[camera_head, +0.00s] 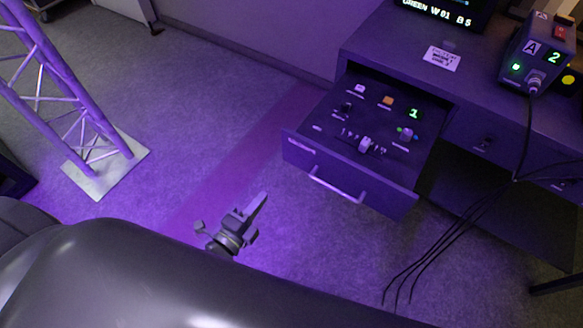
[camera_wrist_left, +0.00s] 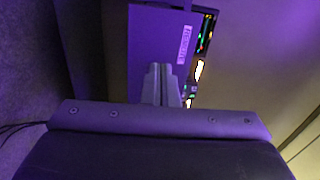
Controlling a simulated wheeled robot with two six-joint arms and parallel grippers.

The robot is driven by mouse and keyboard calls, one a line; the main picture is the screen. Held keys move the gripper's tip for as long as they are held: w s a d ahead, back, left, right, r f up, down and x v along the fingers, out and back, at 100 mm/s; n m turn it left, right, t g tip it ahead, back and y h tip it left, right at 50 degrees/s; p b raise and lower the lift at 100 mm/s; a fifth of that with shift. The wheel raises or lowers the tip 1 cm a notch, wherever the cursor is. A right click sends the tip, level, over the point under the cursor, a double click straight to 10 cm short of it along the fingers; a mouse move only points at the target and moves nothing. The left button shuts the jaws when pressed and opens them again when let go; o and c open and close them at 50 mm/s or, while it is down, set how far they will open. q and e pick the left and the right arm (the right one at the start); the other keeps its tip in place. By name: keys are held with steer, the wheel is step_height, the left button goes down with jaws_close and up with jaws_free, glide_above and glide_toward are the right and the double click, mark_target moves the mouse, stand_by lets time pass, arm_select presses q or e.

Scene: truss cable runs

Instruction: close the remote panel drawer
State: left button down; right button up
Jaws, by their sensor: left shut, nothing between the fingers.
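The remote panel drawer (camera_head: 300,152) is pulled out of the desk, with its control panel facing up and a bar handle (camera_head: 335,186) on its front. Buttons, a slider and a green "1" display show on the panel. My left gripper (camera_head: 257,207) is shut and empty, in front of and below the drawer front, apart from it in the head view. In the left wrist view, the gripper (camera_wrist_left: 161,70) points toward the drawer front (camera_wrist_left: 150,35), which bears a pale label; whether they touch is unclear there. My right gripper is not in view.
The desk (camera_head: 390,50) carries a box marked "A 2" (camera_head: 540,50), a paper note (camera_head: 441,58) and a screen (camera_head: 440,10). Black cables (camera_head: 440,240) hang at the right. A truss tower on a base plate (camera_head: 105,165) stands left. Floor between is clear.

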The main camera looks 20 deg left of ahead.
arm_select(q)
glide_toward(298, 153)
steer(key=shift+m, duration=0.3)
steer(key=x, duration=0.5)
steer(key=shift+w+p, duration=0.35)
steer(key=shift+w, duration=0.05)
steer(key=shift+w+d, duration=0.15)
steer(key=shift+w, duration=0.35)
